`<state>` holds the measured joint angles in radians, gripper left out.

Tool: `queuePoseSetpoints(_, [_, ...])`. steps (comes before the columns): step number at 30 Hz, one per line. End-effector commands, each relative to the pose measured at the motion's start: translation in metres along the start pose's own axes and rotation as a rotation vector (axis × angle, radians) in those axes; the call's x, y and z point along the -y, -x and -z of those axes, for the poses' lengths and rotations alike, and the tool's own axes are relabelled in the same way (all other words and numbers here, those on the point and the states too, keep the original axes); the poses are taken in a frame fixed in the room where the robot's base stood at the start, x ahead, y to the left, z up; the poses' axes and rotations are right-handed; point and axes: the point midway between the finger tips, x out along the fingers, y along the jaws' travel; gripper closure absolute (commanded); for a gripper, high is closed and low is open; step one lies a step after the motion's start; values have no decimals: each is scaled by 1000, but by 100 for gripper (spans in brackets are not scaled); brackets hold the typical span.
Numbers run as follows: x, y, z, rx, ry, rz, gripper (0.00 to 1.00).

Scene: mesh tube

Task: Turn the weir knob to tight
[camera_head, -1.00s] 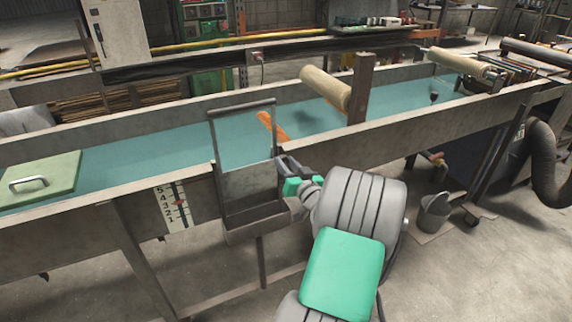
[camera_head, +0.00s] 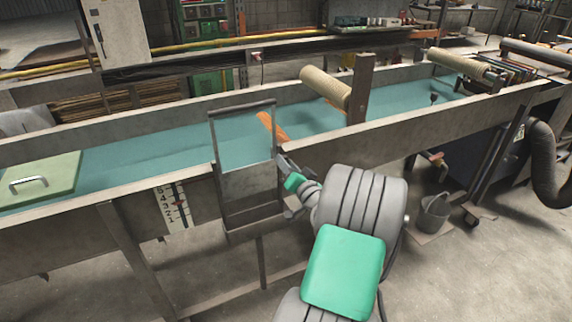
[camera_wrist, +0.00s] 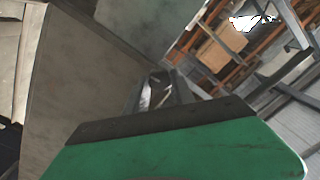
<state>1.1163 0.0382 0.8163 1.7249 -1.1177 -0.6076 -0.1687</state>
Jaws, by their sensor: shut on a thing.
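The weir (camera_head: 247,183) is a grey metal frame with an upright plate, standing at the near wall of the long channel. My gripper (camera_head: 284,163) is at the right side of this frame, shut on a small part there. I take that part to be the weir knob; in the head view the fingers hide it. In the wrist view the dark fingertips (camera_wrist: 158,88) close around a small pale, shiny piece, beyond the green gripper body. Any tight marking is too small or hidden to read.
The teal-floored channel (camera_head: 150,150) runs across the view. An orange strip (camera_head: 270,128) lies behind the weir. A numbered scale (camera_head: 175,208) is on the near wall. A pale lid with a handle (camera_head: 45,180) is at left. A bucket (camera_head: 434,214) stands on the floor at right.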

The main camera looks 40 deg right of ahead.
Motion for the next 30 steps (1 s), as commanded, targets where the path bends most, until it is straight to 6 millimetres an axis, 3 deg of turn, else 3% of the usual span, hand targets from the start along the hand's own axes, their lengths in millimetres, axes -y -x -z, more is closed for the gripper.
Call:
queuePoseSetpoints(21, [0,0,-1,2,-107,0,100])
queuePoseSetpoints(22, [0,0,-1,2,-107,0,69])
queuePoseSetpoints(30, [0,0,0,1,-106,0,48])
